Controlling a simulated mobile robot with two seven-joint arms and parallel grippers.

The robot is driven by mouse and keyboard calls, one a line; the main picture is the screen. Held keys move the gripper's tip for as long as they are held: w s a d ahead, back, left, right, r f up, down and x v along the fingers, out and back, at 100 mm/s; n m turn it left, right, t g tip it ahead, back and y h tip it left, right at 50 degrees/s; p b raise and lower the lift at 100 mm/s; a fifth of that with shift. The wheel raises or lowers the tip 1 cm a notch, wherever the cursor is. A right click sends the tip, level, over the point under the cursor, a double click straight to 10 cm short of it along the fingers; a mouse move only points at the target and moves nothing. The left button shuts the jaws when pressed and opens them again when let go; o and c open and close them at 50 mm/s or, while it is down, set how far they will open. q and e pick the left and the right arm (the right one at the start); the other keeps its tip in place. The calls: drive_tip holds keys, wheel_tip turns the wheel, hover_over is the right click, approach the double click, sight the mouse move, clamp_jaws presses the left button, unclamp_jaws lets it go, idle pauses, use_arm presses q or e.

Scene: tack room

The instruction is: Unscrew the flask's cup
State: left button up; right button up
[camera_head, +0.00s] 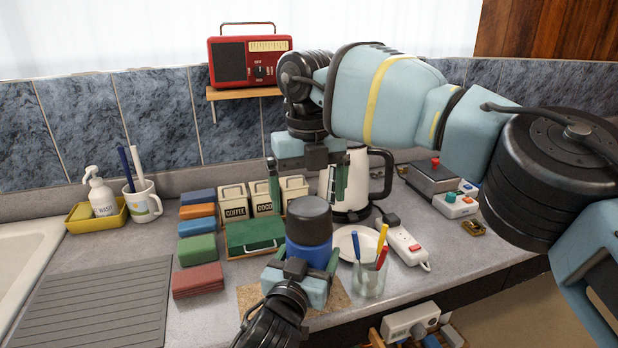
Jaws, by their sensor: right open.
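The flask (309,252) has a blue body and stands upright on a cork mat (250,298). Its dark grey cup (309,220) sits on top of the body. My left gripper (304,264) comes in from the front, low down, with one finger on each side of the blue body, and appears closed on it. My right gripper (308,184) points down above the cup, open and empty, its fingers apart to the left and right. Its fingertips are above or behind the cup; the exact gap is unclear. The flask's lower front is hidden by my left gripper.
A glass of pens (369,280) and a white plate (345,241) stand close right of the flask. A kettle (357,185), canisters (262,198) and a green box (254,236) are behind. A power strip (407,245) lies right. The drainer (95,300) at left is clear.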

sight(309, 205)
drive_tip(key=shift+f, duration=2.6)
drive_tip(key=c, duration=1)
drive_tip(key=n, duration=0.9)
drive_tip(key=shift+r, duration=0.2)
drive_tip(key=shift+r, duration=0.75)
drive_tip(key=shift+r, duration=0.25)
